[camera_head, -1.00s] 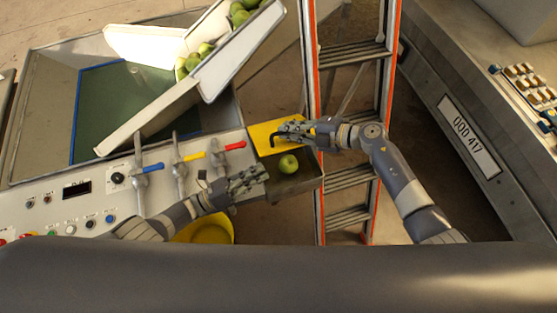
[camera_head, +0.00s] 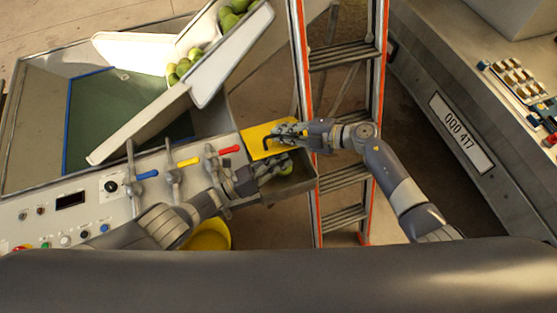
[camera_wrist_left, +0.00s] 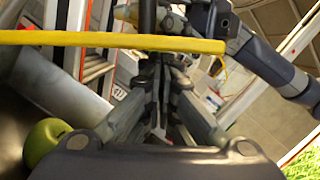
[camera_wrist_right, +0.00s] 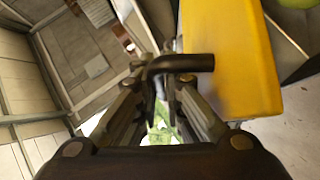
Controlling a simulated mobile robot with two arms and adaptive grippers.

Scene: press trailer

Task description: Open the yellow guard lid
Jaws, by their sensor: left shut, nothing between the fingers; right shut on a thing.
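The yellow guard lid (camera_head: 256,139) covers the far part of a grey metal box, whose near part is open. A black bent handle (camera_wrist_right: 190,63) stands out from the lid (camera_wrist_right: 232,60). My right gripper (camera_head: 280,135) is shut on this handle. My left gripper (camera_head: 284,163) is shut and empty over the near part of the box, close to the lid's near edge. In the left wrist view the lid (camera_wrist_left: 100,39) shows edge-on as a thin band across the fingers. A green apple (camera_head: 286,168) in the box is partly hidden by my left gripper.
A control panel (camera_head: 90,205) with blue, yellow and red levers lies left of the box. A white chute (camera_head: 215,80) with green apples is behind it. An orange-sided ladder (camera_head: 345,180) stands just right of the box. A yellow bucket (camera_head: 208,236) is below.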

